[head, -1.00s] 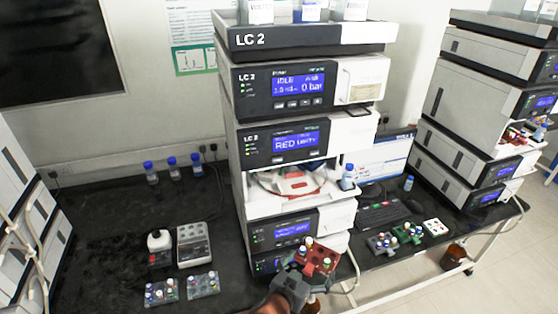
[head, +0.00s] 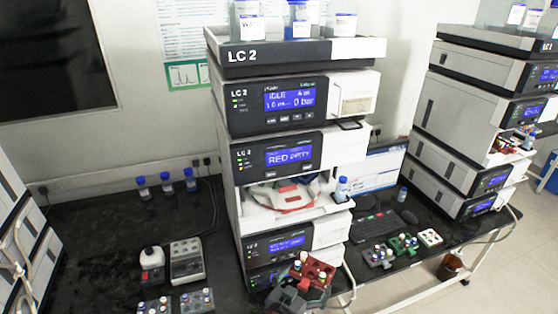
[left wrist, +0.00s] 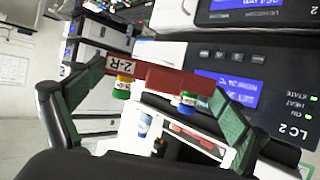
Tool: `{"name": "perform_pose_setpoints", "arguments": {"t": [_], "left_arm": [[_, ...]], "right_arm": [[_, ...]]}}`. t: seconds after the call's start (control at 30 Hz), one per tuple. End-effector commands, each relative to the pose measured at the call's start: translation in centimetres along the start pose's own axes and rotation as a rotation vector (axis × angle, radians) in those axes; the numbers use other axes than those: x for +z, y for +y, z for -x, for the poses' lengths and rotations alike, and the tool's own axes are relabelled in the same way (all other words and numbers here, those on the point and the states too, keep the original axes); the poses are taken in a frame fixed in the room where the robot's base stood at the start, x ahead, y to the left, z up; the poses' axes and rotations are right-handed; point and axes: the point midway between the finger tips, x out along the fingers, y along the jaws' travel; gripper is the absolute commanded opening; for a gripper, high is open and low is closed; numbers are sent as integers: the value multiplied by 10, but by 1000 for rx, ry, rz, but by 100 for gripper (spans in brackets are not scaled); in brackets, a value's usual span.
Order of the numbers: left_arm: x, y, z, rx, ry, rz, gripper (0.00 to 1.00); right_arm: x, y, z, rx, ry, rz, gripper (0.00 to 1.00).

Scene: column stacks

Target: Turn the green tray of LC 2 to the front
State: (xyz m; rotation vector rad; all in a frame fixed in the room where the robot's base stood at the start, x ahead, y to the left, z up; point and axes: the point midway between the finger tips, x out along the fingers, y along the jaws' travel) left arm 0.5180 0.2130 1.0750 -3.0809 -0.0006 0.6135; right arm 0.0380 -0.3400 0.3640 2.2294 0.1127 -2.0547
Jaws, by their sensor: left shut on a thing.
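The LC 2 stack (head: 300,50) stands in the middle of the head view. Its sampler display (head: 290,156) starts with "RED". Below it an open bay shows a white round carousel (head: 272,198) with a red part (head: 296,198) at its front; I cannot make out a green tray in it. My left gripper (head: 300,288) is shut on a red vial rack (head: 318,271), low in front of the stack. In the left wrist view the fingers (left wrist: 160,80) clasp this rack (left wrist: 172,80), labelled "2-R", with capped vials. My right gripper is not in view.
A bottle (head: 342,189) stands at the bay's right edge. A green rack (head: 404,244), a grey rack (head: 379,256) and a white rack (head: 429,237) lie on the right bench. Grey racks (head: 197,300) and small devices (head: 187,262) are on the left bench. Another stack stands right.

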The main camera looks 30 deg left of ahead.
Motion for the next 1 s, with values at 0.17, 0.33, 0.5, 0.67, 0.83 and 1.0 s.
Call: {"name": "perform_pose_setpoints", "arguments": {"t": [0.17,0.33,0.5,0.67,0.83,1.0], "left_arm": [[-1,0,0,0,1,0,67],[-1,0,0,0,1,0,67],[-1,0,0,0,1,0,67],[-1,0,0,0,1,0,67],[-1,0,0,0,1,0,67],[-1,0,0,0,1,0,67]], "right_arm": [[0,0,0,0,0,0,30],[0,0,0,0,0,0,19],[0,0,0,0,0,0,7],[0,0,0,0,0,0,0],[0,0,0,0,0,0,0],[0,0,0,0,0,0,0]]}}
